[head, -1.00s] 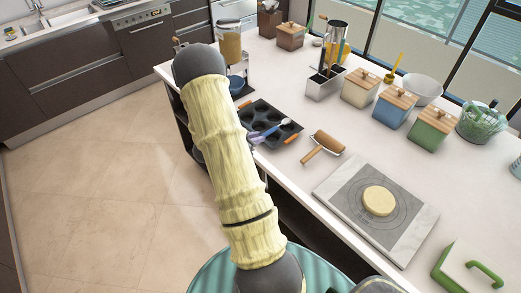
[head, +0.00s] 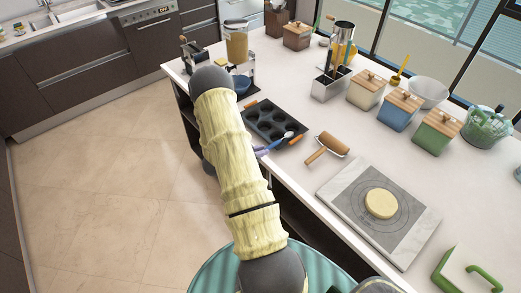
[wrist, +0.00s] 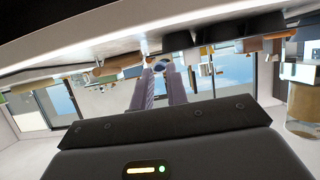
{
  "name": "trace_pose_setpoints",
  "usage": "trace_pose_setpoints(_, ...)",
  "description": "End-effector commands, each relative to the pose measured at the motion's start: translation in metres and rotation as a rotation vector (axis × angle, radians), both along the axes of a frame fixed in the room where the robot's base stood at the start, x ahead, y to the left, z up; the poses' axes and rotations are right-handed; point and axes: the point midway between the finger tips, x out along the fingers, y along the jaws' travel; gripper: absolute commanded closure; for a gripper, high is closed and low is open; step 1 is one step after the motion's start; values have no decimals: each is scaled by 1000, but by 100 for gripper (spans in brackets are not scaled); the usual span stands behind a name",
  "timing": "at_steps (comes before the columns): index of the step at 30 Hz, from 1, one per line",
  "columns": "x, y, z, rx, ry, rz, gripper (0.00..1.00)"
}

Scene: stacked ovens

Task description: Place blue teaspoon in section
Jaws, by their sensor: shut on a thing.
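A blue teaspoon (head: 273,144) is in my gripper (head: 261,151), at the counter's front edge beside the dark muffin tin. The spoon's pale bowl end (head: 288,134) points right, over or in front of the tin's near corner; contact cannot be told. In the wrist view my gripper's two lavender fingers (wrist: 160,85) close on the spoon, whose rounded blue part (wrist: 159,67) shows between the tips. A metal utensil holder (head: 326,90) with sections stands further back on the counter, holding several utensils. My arm hides part of the counter's left side.
The muffin tin (head: 264,121) lies left of a rolling pin (head: 324,148). A board with dough (head: 381,203) lies nearer right. Lidded canisters (head: 401,107) and a bowl (head: 428,91) line the back. The counter between the tin and the holder is largely clear.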

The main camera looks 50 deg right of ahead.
Motion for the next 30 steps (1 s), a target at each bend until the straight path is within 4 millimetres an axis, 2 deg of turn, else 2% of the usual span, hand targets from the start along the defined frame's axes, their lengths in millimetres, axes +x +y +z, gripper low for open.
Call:
trace_pose_setpoints(17,-1,-1,-9,-1,0,-2,100)
trace_pose_setpoints(18,-1,-1,-9,-1,0,-2,83)
trace_pose_setpoints(21,0,0,-8,-1,0,-1,63)
trace_pose_setpoints(30,0,0,-7,-1,0,-1,63)
